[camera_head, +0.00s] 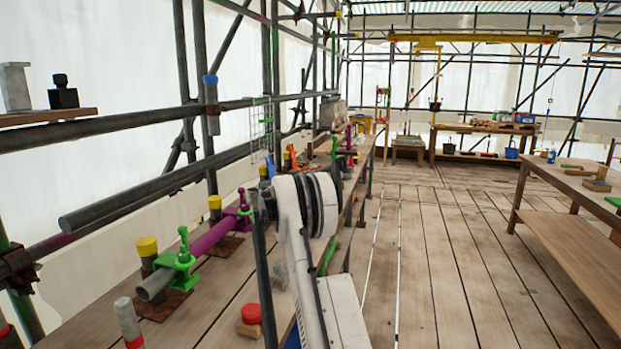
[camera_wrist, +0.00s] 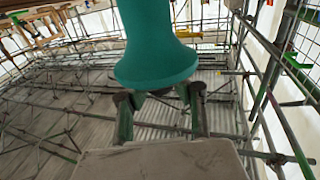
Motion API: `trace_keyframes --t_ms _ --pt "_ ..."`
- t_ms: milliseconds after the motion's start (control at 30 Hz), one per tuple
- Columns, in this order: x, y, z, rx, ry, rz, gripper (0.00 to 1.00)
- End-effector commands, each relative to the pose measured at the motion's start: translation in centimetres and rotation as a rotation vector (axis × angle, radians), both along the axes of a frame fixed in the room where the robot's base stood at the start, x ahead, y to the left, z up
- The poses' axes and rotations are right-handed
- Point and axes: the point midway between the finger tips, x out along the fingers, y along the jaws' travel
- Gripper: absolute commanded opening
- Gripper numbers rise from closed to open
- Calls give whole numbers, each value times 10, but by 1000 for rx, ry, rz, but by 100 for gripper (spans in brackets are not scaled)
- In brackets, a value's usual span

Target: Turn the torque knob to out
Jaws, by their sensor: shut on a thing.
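In the wrist view a large teal piece (camera_wrist: 155,45) with a rounded, flared lower end fills the top middle. Its upper part runs out of the picture. My gripper (camera_wrist: 160,97) is shut on this teal piece, with dark green fingers at its lower left and lower right; the contact itself is partly hidden behind the flare. I cannot tell whether the teal piece is the torque knob or part of the tool that carries it. No knob marking or "out" label is readable. In the head view my arm hides the gripper.
In the head view a purple tube (camera_head: 212,238) in green clamps lies along the left bench, beside yellow-capped posts (camera_head: 147,247). A red-capped item (camera_head: 250,314) sits at the bench's near edge. Scaffold poles (camera_head: 135,117) run along the left. The plank floor (camera_head: 430,260) right of centre is clear.

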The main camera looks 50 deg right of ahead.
Motion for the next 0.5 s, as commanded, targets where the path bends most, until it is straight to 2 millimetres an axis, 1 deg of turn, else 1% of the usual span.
trace_keyframes --t_ms 200,500 --pt "1 0 0 0 0 -113 0" --pt "0 0 0 0 0 -181 0"
